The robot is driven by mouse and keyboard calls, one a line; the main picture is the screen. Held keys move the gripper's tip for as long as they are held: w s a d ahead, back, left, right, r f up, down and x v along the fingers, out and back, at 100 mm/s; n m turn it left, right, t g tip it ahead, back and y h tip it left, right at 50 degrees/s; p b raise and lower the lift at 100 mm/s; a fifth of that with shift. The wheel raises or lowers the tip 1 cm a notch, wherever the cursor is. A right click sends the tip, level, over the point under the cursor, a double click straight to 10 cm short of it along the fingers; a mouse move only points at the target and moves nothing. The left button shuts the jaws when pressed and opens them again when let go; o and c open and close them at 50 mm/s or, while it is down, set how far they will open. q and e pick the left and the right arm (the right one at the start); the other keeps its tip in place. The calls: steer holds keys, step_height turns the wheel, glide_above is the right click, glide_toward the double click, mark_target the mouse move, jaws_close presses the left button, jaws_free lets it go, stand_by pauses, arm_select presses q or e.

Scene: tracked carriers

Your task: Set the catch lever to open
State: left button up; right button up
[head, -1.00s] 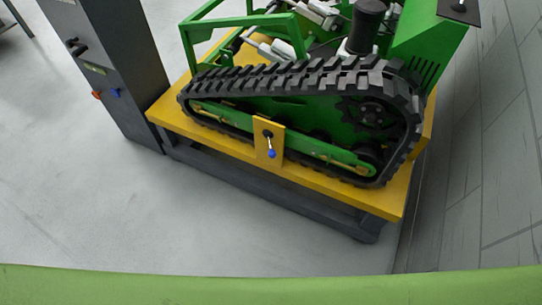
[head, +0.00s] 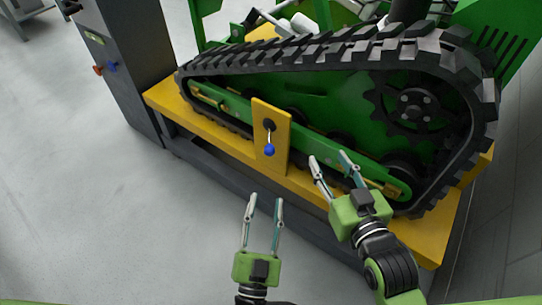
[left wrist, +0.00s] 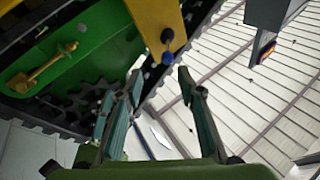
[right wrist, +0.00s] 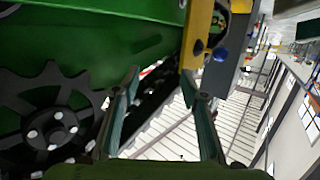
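The catch lever (head: 270,141) is a short metal rod with a blue knob, hanging downward from a dark pivot on a yellow plate (head: 284,118). Its blue knob also shows in the left wrist view (left wrist: 168,58) and the right wrist view (right wrist: 220,54). My left gripper (head: 265,203) is open and empty, below the lever and apart from it. My right gripper (head: 334,162) is open and empty, to the right of the plate and close to the track side. Neither gripper touches the lever.
The green tracked carrier with its black rubber track (head: 330,46) stands on a yellow platform (head: 215,126). A dark grey cabinet (head: 128,60) with red and blue knobs stands at the left. The floor (head: 100,220) at the front left is clear.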

mark_target(269, 155)
arm_select(q)
steer(key=shift+n+t+y, duration=0.3)
steer(key=shift+t, duration=0.1)
steer(key=x, duration=0.4)
steer(key=b+x, duration=0.1)
steer(key=x, duration=0.3)
steer(key=r+b+x, duration=0.1)
steer(key=x, duration=0.4)
steer(key=shift+s+a+r, duration=0.1)
steer(key=shift+s+a, duration=0.05)
steer(key=shift+a, duration=0.1)
steer(key=shift+w+r, duration=0.25)
steer(key=shift+w, duration=0.3)
arm_select(e)
step_height(269, 155, up, 12)
steer(key=a+t+y, duration=0.1)
steer(key=t+y, duration=0.1)
steer(key=t, duration=0.3)
steer(key=shift+s+f, duration=0.15)
steer(key=shift+s, duration=0.2)
arm_select(q)
jaws_close()
